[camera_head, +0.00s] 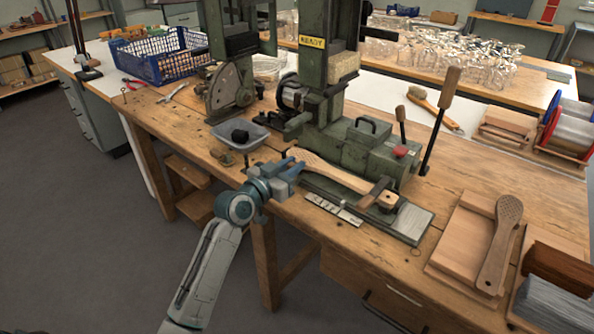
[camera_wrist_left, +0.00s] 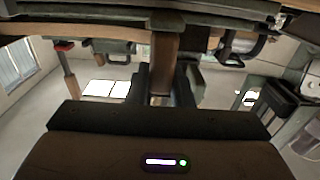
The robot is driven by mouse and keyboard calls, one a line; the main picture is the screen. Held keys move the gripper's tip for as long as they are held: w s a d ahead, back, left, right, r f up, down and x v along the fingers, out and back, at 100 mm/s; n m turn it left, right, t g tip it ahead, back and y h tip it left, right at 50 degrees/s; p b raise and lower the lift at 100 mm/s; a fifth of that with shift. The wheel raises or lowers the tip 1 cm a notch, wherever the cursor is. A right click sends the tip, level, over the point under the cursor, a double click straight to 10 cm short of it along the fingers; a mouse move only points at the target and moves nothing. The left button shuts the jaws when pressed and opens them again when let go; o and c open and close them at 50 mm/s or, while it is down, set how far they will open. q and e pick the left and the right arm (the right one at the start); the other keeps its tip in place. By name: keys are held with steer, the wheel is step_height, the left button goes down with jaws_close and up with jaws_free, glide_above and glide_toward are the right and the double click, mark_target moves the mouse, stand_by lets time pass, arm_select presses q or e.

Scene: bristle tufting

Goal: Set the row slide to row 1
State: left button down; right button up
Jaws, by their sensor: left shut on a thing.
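The green tufting machine (camera_head: 362,152) stands on the wooden bench with a yellow READY sign (camera_head: 312,42). A wooden paddle-shaped brush blank (camera_head: 340,176) with a perforated head lies along its slide, held near the handle end by a dark clamp (camera_head: 374,192). A pale marked strip (camera_head: 334,208) lies in front; its row marks are too small to read. My left gripper (camera_head: 291,168) is at the blank's left, perforated end. In the left wrist view its fingers (camera_wrist_left: 163,85) are shut around a brown wooden piece (camera_wrist_left: 165,62). I cannot tell whether this belongs to the blank or the slide. My right gripper is out of view.
A grey tray with a black lump (camera_head: 240,136) is just left of my gripper. Two wooden-gripped levers (camera_head: 440,115) stand at the machine's right. A second brush (camera_head: 500,245) lies on a wooden board (camera_head: 462,240). A blue crate (camera_head: 160,56) stands far left.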

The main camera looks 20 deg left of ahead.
arm_select(q)
steer(key=c, duration=1.3)
jaws_free()
steer(key=shift+s, duration=0.1)
steer(key=shift+s+a, duration=0.1)
steer(key=shift+s, duration=0.15)
steer(key=shift+v, duration=5.05)
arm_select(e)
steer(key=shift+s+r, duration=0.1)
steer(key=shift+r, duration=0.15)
